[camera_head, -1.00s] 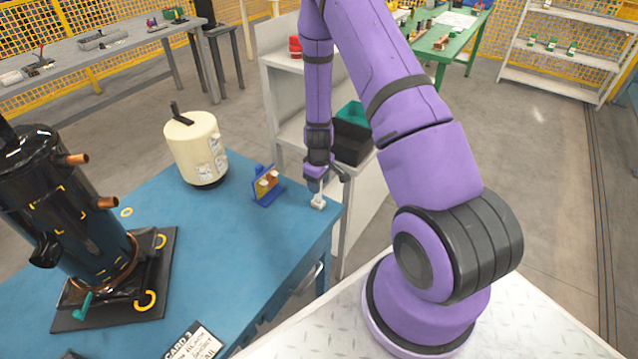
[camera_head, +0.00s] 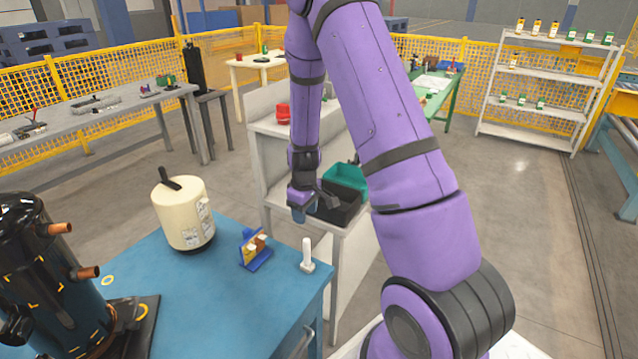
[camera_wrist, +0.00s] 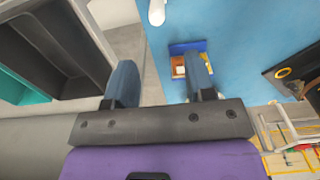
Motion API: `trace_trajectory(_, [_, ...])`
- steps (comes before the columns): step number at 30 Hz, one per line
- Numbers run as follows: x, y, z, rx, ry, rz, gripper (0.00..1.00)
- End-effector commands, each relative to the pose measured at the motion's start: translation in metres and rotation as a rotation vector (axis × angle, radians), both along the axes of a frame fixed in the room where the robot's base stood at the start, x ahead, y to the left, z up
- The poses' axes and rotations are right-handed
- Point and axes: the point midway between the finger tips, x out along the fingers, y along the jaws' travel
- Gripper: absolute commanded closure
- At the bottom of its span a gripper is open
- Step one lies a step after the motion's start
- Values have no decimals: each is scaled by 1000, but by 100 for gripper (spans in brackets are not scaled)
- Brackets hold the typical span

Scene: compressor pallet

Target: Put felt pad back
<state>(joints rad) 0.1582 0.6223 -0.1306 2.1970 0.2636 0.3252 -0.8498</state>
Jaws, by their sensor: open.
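A white piece with an upright stem and a flat base (camera_head: 307,262) stands on the right corner of the blue table (camera_head: 190,315); its end shows at the top of the wrist view (camera_wrist: 157,12). A small blue stand (camera_head: 256,262) with an orange-brown panel and whitish blocks is to its left, also in the wrist view (camera_wrist: 188,46). I cannot tell which of these is the felt pad.
A cream tank (camera_head: 184,215) stands behind the stand, and a black compressor (camera_head: 45,285) is at left. A black bin (camera_head: 338,204) and a teal bin (camera_head: 345,179) sit on the grey shelf unit behind my gripper. The table's middle is mostly clear.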

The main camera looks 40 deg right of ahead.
Motion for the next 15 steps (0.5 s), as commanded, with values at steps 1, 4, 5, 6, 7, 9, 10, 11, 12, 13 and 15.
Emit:
trace_trajectory(1, [2,4,17,2,-18,-5,50])
trace_trajectory(4, [1,15,52,12,-50,-24,50])
trace_trajectory(5, [0,19,64,15,-60,-31,50])
trace_trajectory(6, [-2,24,80,20,-73,-41,50])
trace_trajectory(7, [-4,27,91,23,-82,-46,50])
trace_trajectory(9, [-9,36,117,30,-104,-61,50])
trace_trajectory(10, [-12,40,127,33,-112,-67,50])
trace_trajectory(11, [-15,43,138,36,-122,-74,50])
trace_trajectory(12, [-20,48,151,39,-134,-81,50])
trace_trajectory(13, [-23,51,162,42,-142,-87,50])
trace_trajectory(15, [-33,59,185,48,-162,-101,50])
